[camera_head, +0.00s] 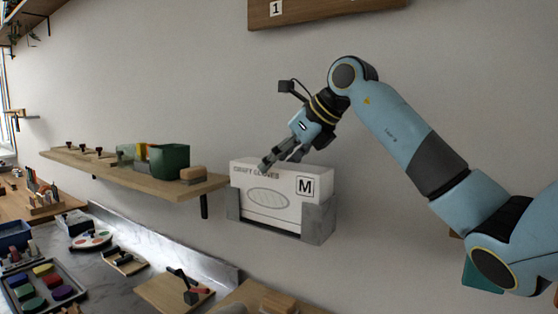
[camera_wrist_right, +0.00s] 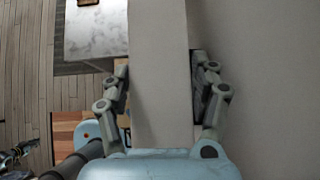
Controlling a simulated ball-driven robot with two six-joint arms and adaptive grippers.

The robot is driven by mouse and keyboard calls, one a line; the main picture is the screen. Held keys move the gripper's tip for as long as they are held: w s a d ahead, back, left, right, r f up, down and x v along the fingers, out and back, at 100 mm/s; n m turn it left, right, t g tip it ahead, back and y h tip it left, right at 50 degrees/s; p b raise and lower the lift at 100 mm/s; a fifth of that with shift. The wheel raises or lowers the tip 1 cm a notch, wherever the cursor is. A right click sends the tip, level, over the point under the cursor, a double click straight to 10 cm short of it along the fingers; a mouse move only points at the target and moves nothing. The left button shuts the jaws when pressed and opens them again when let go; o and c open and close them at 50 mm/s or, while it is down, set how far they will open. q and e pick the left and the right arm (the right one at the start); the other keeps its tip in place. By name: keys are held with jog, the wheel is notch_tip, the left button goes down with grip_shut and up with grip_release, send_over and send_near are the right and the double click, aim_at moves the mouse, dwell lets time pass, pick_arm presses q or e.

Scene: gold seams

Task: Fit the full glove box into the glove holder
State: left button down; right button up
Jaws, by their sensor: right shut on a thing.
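The white glove box (camera_head: 272,198), marked CRAFT GLOVES and M, sits upright in the grey glove holder (camera_head: 319,222) on the wall. The holder wraps its lower corners and the box's upper part stands above it. I cannot tell whether the box rests on the holder's bottom. My right gripper (camera_head: 281,157) reaches down from the upper right and is shut on the box's top. In the right wrist view the box (camera_wrist_right: 160,60) lies between both fingers of the right gripper (camera_wrist_right: 160,92).
A wooden shelf (camera_head: 133,176) with a green container (camera_head: 168,161) and a wooden block (camera_head: 193,174) ends just left of the holder. Below is a worktop with paint pots (camera_head: 43,281) and a board (camera_head: 165,291). A wooden board (camera_head: 330,10) hangs above. The wall between is bare.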

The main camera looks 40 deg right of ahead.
jog(key=shift+f, duration=0.1)
jog(key=o, duration=1.8)
jog(key=v, duration=1.1)
jog(key=shift+d, duration=0.1)
jog(key=shift+s+r, duration=0.3)
jog(key=shift+r, duration=0.05)
